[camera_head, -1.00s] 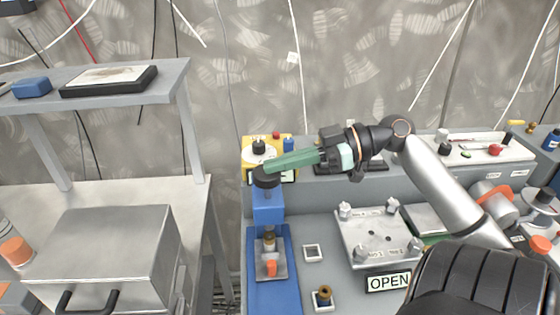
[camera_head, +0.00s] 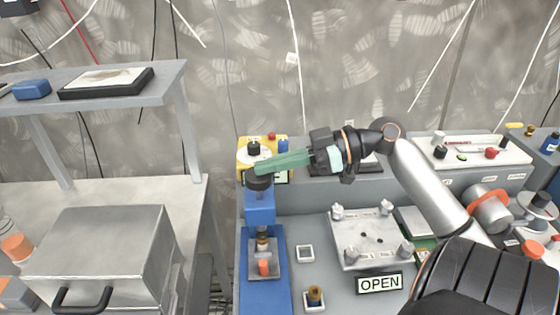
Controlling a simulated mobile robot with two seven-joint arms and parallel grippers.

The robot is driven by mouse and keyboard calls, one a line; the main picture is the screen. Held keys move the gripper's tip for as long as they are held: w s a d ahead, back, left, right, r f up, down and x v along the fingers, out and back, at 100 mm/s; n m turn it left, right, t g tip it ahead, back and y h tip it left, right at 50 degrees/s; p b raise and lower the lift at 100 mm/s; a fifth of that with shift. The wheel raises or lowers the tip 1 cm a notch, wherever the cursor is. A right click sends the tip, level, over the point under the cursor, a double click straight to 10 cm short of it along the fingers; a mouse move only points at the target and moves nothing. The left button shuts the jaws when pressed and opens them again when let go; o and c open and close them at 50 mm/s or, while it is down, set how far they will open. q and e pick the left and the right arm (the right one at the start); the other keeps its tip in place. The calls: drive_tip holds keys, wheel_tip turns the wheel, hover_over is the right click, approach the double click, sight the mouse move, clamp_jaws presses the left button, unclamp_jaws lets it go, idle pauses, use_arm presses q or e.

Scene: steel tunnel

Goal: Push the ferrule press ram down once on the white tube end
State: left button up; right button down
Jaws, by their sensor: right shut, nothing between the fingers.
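The ferrule press (camera_head: 260,213) is a blue post on a blue base, with a round black knob (camera_head: 258,182) on top. Below its head are a brass-coloured piece (camera_head: 263,241) and an orange piece (camera_head: 264,267) on a grey plate. My right gripper (camera_head: 262,167), with long green fingers, reaches in from the right. It is shut and empty, its fingertips at the black knob's upper edge; whether they touch it I cannot tell. I cannot make out a white tube end. My left gripper is not in view.
A yellow box (camera_head: 247,150) with knobs stands behind the press. To the right are a metal fixture plate (camera_head: 368,240), an OPEN sign (camera_head: 379,284) and two small square holders. A steel box (camera_head: 98,255) sits on the left bench under a shelf (camera_head: 172,73).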

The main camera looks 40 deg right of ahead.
use_arm(q)
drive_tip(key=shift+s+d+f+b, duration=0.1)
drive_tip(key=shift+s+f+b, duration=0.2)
drive_tip(key=shift+b, duration=0.45)
use_arm(e)
drive_tip(key=r+v, duration=0.1)
drive_tip(key=v, duration=0.9)
